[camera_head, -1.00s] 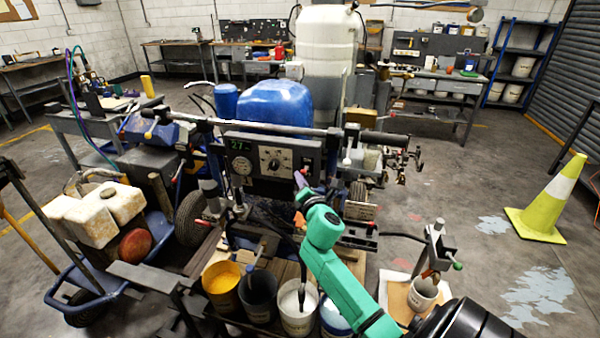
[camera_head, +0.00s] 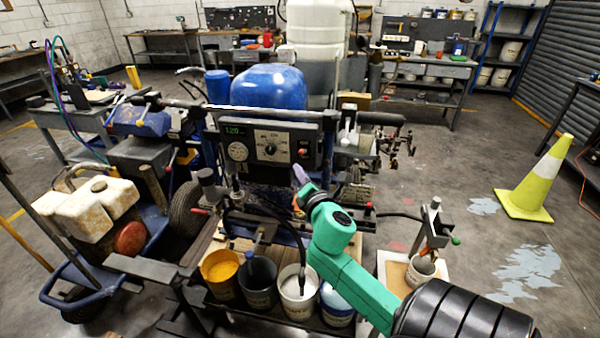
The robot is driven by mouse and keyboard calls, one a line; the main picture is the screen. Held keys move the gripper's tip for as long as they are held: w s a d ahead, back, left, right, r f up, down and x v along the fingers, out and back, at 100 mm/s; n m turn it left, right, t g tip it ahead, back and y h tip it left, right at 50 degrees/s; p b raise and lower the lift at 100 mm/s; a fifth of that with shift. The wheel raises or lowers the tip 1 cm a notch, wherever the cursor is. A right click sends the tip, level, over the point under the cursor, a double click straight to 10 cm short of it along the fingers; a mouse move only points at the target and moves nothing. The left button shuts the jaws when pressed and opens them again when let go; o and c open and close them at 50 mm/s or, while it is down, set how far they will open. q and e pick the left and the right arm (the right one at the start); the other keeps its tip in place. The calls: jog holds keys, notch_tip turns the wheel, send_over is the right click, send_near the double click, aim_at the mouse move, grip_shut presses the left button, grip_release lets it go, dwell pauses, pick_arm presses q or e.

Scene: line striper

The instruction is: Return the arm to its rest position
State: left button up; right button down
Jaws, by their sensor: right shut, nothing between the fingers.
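My right arm (camera_head: 350,280) comes in from the lower right, with green links and a black ribbed section. Its gripper (camera_head: 300,190) is small in the picture, shut and empty, in front of the line striper just below and right of its control panel (camera_head: 268,150). The panel carries a dial, a round gauge and a lit green display. I cannot tell whether the gripper touches the machine. My left gripper does not show.
Paint buckets, one yellow (camera_head: 220,273) and one white (camera_head: 298,290), stand below the arm. A small cup (camera_head: 420,270) sits on a board to the right. A yellow-green cone (camera_head: 535,180) stands on open floor at right.

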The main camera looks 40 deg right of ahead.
jog(key=s+a+f+m+g+y, duration=0.1)
jog(key=s+f+m+g, duration=0.15)
jog(key=f, duration=0.95)
jog(key=s+a+f+m+g+y, duration=0.1)
jog(key=s+f+m+g+y, duration=0.15)
jog(key=f, duration=0.95)
jog(key=s+a+f+m+g+y, duration=0.15)
jog(key=f+m, duration=0.25)
jog(key=f, duration=0.8)
jog(key=s+a+f+m+g, duration=0.2)
jog(key=s+a+f+m, duration=0.1)
jog(key=s+f, duration=0.4)
jog(key=s+a+f+m+g+y, duration=0.1)
jog(key=s+a+f+m+g, duration=0.2)
jog(key=s, duration=1)
jog(key=s+a+f+m+g+y, duration=0.1)
jog(key=s+a+f+m+g, duration=0.2)
jog(key=s+a+f, duration=0.3)
jog(key=s+f, duration=0.4)
jog(key=f, duration=0.2)
jog(key=shift+s+m, duration=0.25)
jog(key=shift+m, duration=0.15)
